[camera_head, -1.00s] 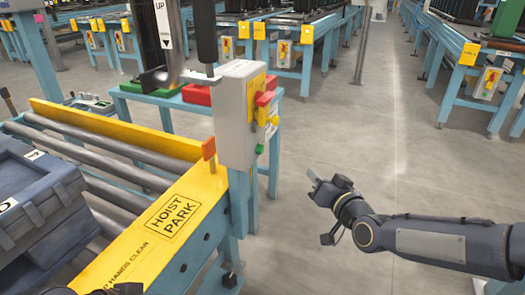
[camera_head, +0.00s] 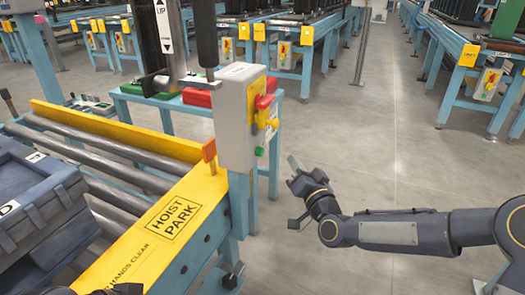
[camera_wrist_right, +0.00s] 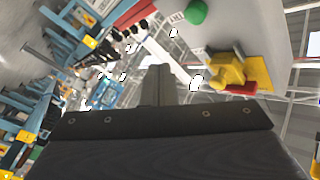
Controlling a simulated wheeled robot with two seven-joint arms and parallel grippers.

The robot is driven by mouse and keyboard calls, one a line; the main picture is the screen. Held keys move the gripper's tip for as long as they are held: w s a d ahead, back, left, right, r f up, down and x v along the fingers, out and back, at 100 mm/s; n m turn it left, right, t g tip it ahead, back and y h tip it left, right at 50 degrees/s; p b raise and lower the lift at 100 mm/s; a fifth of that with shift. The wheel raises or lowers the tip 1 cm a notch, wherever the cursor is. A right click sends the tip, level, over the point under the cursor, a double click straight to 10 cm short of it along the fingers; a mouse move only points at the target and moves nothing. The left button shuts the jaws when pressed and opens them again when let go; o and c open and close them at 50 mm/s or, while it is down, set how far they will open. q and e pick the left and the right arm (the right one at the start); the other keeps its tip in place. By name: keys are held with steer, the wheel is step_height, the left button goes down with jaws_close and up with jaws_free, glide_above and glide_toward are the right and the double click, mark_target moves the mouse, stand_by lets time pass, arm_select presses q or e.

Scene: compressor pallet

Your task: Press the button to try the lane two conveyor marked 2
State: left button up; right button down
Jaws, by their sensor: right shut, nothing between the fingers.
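A grey control box (camera_head: 236,125) stands on a post at the corner of the near roller conveyor. Its side carries a yellow plate (camera_head: 256,92) with a red and yellow switch, and a green button (camera_head: 259,151) below. My right gripper (camera_head: 293,163) is shut and empty, to the right of the box and apart from it. In the right wrist view, the shut fingers (camera_wrist_right: 157,85) point towards the scene, with the green button (camera_wrist_right: 196,12) and the yellow switch (camera_wrist_right: 228,70) beyond. Only dark bits of my left gripper (camera_head: 122,289) show at the bottom edge; its jaws cannot be made out. No clear 2 is readable.
A yellow HOIST PARK plate (camera_head: 172,218) edges the near conveyor, with an orange tab (camera_head: 209,150) beside the box. A dark blue crate (camera_head: 35,205) sits at left. Another conveyor (camera_head: 480,70) with its own box (camera_head: 488,83) stands far right. The floor between is clear.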

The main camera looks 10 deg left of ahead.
mark_target(261, 152)
steer(key=shift+w+a, duration=0.3)
steer(key=shift+a, duration=0.6)
steer(key=shift+w+a, duration=0.3)
steer(key=shift+a, duration=0.6)
steer(key=shift+w+a, duration=0.3)
steer(key=shift+a, duration=0.6)
steer(key=shift+w+a+b, duration=0.1)
steer(key=shift+a+b, duration=0.2)
steer(key=shift+a, duration=0.1)
steer(key=shift+w+a, duration=0.15)
steer(key=shift+a, duration=0.35)
stand_by(0.5)
stand_by(0.3)
steer(key=shift+s+d+b, duration=0.3)
steer(key=shift+d+b, duration=0.3)
steer(key=shift+d, duration=0.25)
